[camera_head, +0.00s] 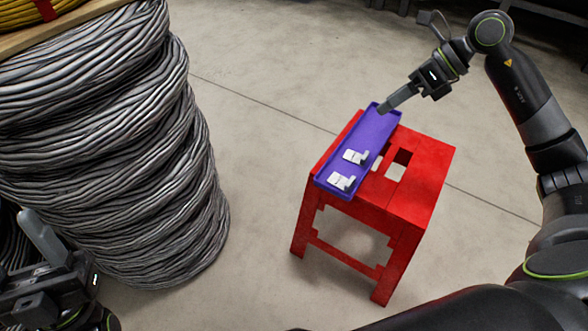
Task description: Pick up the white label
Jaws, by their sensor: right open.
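Two small white labels show on a purple tray (371,133). One white label (355,157) lies near the tray's middle, and another white label (341,181) lies closer to its near end. My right gripper (384,109) hangs over the far end of the tray, apart from both labels, and nothing shows in it. The gap between its fingers is hard to make out from this angle. My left gripper (40,238) is at the lower left beside the cable stack, partly cut off by the frame, and its opening is unclear.
The tray sits on a red stool (420,185) with a slot in its top. A tall stack of grey cable coils (110,140) fills the left side, with yellow cable (20,12) on a wooden board above. The concrete floor (265,200) between the stack and stool is clear.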

